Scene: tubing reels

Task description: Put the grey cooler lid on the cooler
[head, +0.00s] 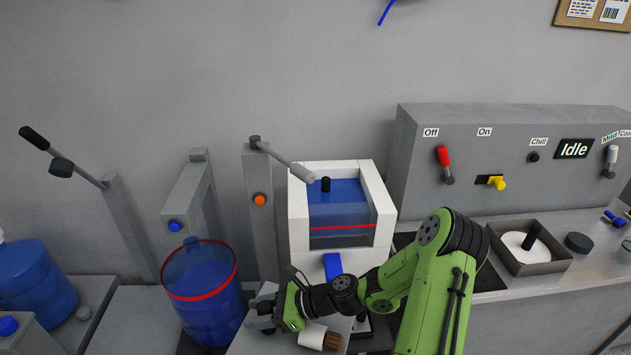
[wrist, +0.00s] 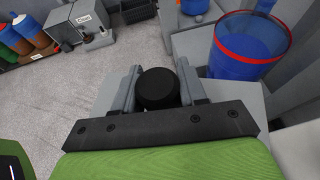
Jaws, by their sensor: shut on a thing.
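My gripper (head: 262,308) is low at the front, right of a blue tub with a red rim. In the wrist view my gripper (wrist: 157,85) is shut on a round black knob (wrist: 157,89), which I take for the grey cooler lid's handle. A pale grey flat surface shows under the knob; I cannot tell lid from counter there, nor whether the lid is lifted. The likely cooler (head: 299,222) is a white open-topped box with blue contents and a red line on its clear front. It stands behind and right of my gripper, with no lid on it.
The blue tub (head: 205,310) is close beside my gripper. A grey post (head: 262,215) with a lever leans over the white box's left edge. A brown-and-white cylinder (head: 320,336) lies near my wrist. A grey control panel (head: 460,195) and a square tray (head: 560,266) are at right.

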